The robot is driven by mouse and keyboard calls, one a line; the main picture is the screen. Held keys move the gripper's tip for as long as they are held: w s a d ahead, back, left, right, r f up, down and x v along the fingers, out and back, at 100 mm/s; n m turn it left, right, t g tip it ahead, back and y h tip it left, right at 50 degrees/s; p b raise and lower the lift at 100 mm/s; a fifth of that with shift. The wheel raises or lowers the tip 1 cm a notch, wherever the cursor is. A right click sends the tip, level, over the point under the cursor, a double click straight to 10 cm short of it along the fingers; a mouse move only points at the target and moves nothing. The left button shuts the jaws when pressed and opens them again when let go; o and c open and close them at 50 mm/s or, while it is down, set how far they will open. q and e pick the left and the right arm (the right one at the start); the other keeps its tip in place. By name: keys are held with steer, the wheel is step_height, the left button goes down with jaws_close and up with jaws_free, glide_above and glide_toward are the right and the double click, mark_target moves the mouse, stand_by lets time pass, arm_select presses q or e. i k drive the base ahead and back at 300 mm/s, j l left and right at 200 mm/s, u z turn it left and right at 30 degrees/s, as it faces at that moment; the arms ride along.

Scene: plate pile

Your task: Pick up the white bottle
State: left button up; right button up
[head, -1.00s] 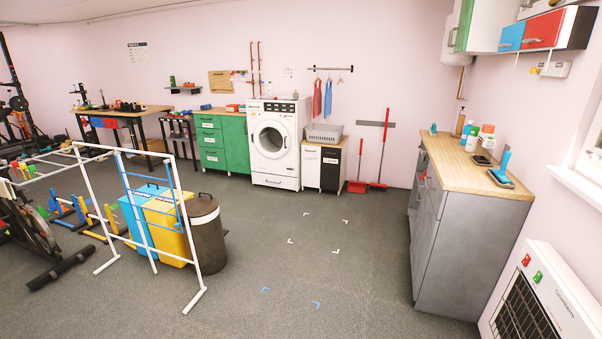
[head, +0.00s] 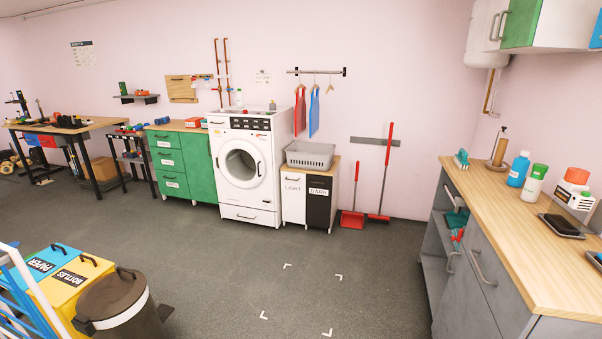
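A white bottle with a green cap (head: 533,186) stands upright on the wooden top of the grey counter (head: 483,205) at the right. A blue bottle with a white cap (head: 518,170) stands just left of it. A white container with an orange-red top (head: 572,185) stands to its right. Neither of my grippers shows in the head view.
Open grey floor (head: 300,290) lies in front, with white corner marks. Bins (head: 120,310) and a white rack stand at the lower left. A washing machine (head: 246,165), laundry cabinet (head: 307,195) and red broom (head: 385,175) line the back wall. A wall cabinet hangs above the counter.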

mark_target(240, 94)
steer(key=i, duration=1.4)
steer(key=i+l+u, duration=0.1)
steer(key=i, duration=1.3)
steer(key=i+l+u, duration=0.1)
steer(key=i+u, duration=0.25)
steer(key=i, duration=0.15)
steer(key=i+l+u, duration=0.3)
steer(key=i, duration=0.15)
steer(key=i+l+u, duration=0.35)
steer(key=i+j+z, duration=0.1)
steer(key=z, duration=0.35)
steer(key=i+j+z, duration=0.15)
steer(key=z, duration=0.3)
steer(key=j+z, duration=0.25)
steer(key=z, duration=0.25)
steer(key=i, duration=0.05)
